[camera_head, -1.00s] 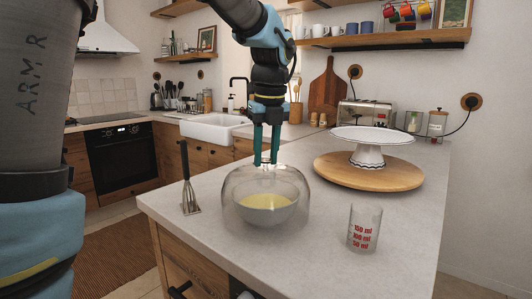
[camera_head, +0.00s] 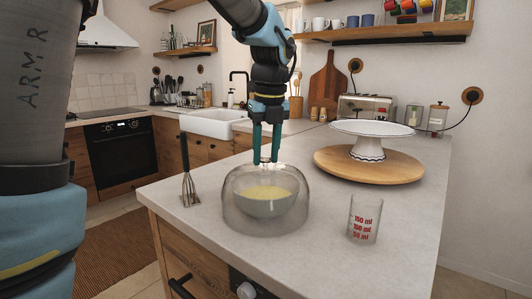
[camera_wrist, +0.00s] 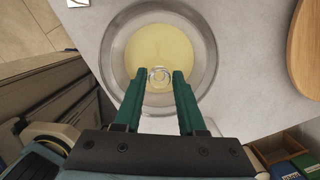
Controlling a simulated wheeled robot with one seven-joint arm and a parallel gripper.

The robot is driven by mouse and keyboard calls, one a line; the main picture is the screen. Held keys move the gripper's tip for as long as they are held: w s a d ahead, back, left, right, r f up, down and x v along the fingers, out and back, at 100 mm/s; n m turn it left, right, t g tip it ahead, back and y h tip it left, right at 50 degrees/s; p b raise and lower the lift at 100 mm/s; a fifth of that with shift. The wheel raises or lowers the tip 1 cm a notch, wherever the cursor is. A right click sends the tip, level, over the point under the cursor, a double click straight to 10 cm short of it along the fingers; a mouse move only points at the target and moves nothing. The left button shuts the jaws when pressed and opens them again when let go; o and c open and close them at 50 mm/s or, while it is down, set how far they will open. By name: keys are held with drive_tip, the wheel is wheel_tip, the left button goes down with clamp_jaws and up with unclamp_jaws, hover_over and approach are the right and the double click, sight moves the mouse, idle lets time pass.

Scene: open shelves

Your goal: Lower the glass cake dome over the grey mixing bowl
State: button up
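The clear glass cake dome (camera_head: 238,203) stands upright over the grey mixing bowl (camera_head: 266,208), its rim appearing to rest on the counter around the bowl. The bowl holds something pale yellow. In the wrist view the dome (camera_wrist: 112,48) encircles the bowl with the yellow contents (camera_wrist: 160,48). My gripper (camera_head: 266,160) points straight down at the dome's top knob. In the wrist view my gripper (camera_wrist: 160,75) has its two green fingers spread either side of the round glass knob (camera_wrist: 159,77), and appears open. Whether a finger still touches the knob is hard to see.
A whisk (camera_head: 189,188) stands left of the dome, near the counter edge. A measuring glass (camera_head: 364,220) is at front right. A white cake stand (camera_head: 368,150) on a round wooden board (camera_head: 332,167) is behind right. The counter (camera_head: 320,205) between them is clear.

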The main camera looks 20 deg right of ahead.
drive_tip(key=o, duration=0.4)
drive_tip(key=r, duration=0.3)
drive_tip(key=s+r, duration=0.1)
drive_tip(key=r, duration=0.6)
drive_tip(key=shift+s+r, duration=0.3)
drive_tip(key=shift+s, duration=0.05)
drive_tip(key=w+a+f+n, duration=0.1)
drive_tip(key=a+f+n, duration=0.1)
drive_tip(key=w+a+f+n, duration=0.1)
drive_tip(key=a+n, duration=0.1)
drive_tip(key=w+a+f+n, duration=0.1)
drive_tip(key=a+f+n, duration=0.1)
drive_tip(key=shift+w+f+n+p, duration=0.25)
drive_tip(key=shift+f+n+p, duration=0.05)
drive_tip(key=shift+n+p, duration=0.1)
drive_tip(key=s+a+f+n+p, duration=0.1)
drive_tip(key=a+f+n, duration=0.5)
drive_tip(key=a+n, duration=0.2)
drive_tip(key=s+a+f+n, duration=0.2)
drive_tip(key=a+f+n, duration=0.3)
drive_tip(key=a+n, duration=0.3)
drive_tip(key=s+a+f+n+p, duration=0.1)
drive_tip(key=a+f+n, duration=0.5)
drive_tip(key=n, duration=0.6)
drive_tip(key=shift+s+a+f+p, duration=0.2)
drive_tip(key=shift+s+a, duration=0.2)
drive_tip(key=shift+a, duration=0.15)
drive_tip(key=shift+s+a+f+p, duration=0.15)
drive_tip(key=shift+s+a, duration=0.2)
drive_tip(key=shift+a, duration=0.2)
